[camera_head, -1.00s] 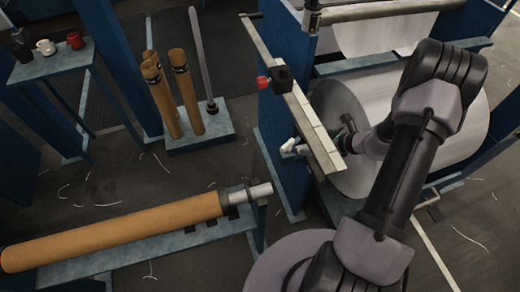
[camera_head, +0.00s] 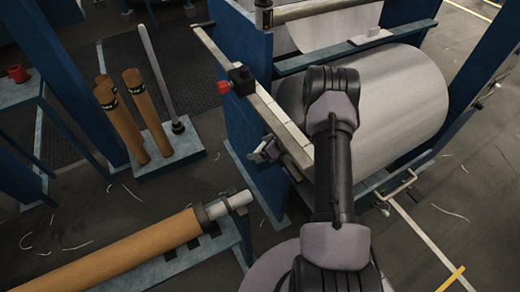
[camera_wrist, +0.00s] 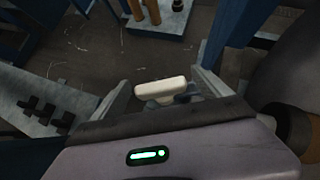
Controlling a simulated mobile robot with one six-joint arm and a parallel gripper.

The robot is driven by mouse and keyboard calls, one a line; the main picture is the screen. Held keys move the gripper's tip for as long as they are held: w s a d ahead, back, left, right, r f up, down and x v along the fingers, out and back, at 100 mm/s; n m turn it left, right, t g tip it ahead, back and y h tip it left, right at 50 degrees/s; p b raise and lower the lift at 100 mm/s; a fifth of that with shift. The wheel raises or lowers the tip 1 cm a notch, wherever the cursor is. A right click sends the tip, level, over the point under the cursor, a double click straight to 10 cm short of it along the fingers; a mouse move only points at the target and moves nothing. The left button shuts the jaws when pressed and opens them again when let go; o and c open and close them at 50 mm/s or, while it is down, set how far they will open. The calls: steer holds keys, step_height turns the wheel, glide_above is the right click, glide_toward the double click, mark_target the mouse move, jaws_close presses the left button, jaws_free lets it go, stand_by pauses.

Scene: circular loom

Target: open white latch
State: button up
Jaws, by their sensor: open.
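The white latch (camera_wrist: 160,89) shows in the wrist view as a short, rounded white bar on a grey-blue mount. My gripper (camera_wrist: 161,82) is open, with one finger to the left and one to the right of the latch. A gap shows on both sides of the bar, and I see no contact. The latch cannot be made out clearly there, and my arm hides part of that area.
A large white roll (camera_head: 385,105) lies in the blue loom frame (camera_head: 242,60) behind my arm. A red knob (camera_head: 223,87) on a black block sits on the rail. A brown roll (camera_head: 140,255) lies on a bench at the lower left. Brown tubes (camera_head: 146,110) stand on a stand.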

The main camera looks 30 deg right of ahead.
steer(key=c, duration=1.9)
jaws_close()
